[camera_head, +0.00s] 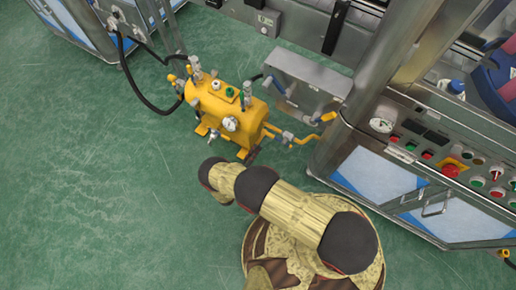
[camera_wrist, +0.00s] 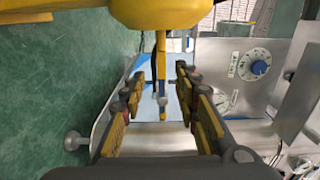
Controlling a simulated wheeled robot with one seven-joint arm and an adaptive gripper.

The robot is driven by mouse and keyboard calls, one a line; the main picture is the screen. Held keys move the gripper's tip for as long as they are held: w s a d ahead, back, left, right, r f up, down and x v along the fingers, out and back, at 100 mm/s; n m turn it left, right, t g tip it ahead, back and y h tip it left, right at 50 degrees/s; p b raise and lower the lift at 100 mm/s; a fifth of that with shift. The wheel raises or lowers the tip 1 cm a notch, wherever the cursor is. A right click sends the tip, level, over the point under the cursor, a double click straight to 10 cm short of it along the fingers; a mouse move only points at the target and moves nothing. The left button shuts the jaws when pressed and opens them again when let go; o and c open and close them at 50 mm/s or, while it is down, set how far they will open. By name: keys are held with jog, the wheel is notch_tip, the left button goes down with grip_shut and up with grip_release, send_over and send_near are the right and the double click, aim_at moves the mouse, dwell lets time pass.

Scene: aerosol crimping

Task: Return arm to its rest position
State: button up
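My gripper (camera_wrist: 158,82) is in the wrist view, its two black and yellow fingers spread wide apart. I see nothing clamped between them. A yellow and blue lever-like part (camera_wrist: 162,62) shows in the gap beyond the fingers; I cannot tell how far off it is. In the head view my patterned arm (camera_head: 300,215) reaches from the lower right up toward the yellow tank (camera_head: 222,108), and my gripper cannot be made out clearly there. A rounded yellow body also fills the top of the wrist view (camera_wrist: 160,12).
A steel machine with a button panel (camera_head: 440,155) stands at the right. A box-like metal part (camera_head: 308,75) and pipes with valves (camera_head: 290,137) lie between it and the tank. A black hose (camera_head: 130,75) runs at the upper left. The green floor (camera_head: 90,190) at left is clear.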

dwell(0.7)
jog(key=s+d+f+m+g+h, duration=0.2)
jog(key=s+d+f+m+g, duration=0.15)
jog(key=s+d+m, duration=0.4)
notch_tip(320, 180, up, 6)
jog(key=s+d+m+g+h, duration=0.1)
jog(key=s+m+g+h, duration=0.1)
jog(key=m+g, duration=0.35)
jog(key=s+a+r+m+g+y+p, duration=0.2)
jog(key=r+m+g+y, duration=0.25)
jog(key=r+m, duration=1.15)
jog(key=s+a+r+m+g+y+p, duration=0.15)
jog(key=r+m+g+y, duration=0.5)
jog(key=r, duration=1.75)
jog(key=s+d+r+m+t+y+p, duration=0.1)
jog(key=s+d+r+m+t, duration=0.1)
jog(key=r, duration=0.9)
jog(key=s+d+r+m+t+y+p, duration=0.1)
jog(key=d+r+m+t, duration=0.4)
jog(key=r, duration=0.6)
jog(key=s+d+r+m+t+y+p, duration=0.1)
jog(key=s+d+r+m+t, duration=0.3)
jog(key=r, duration=0.8)
jog(key=shift+y+p, duration=0.3)
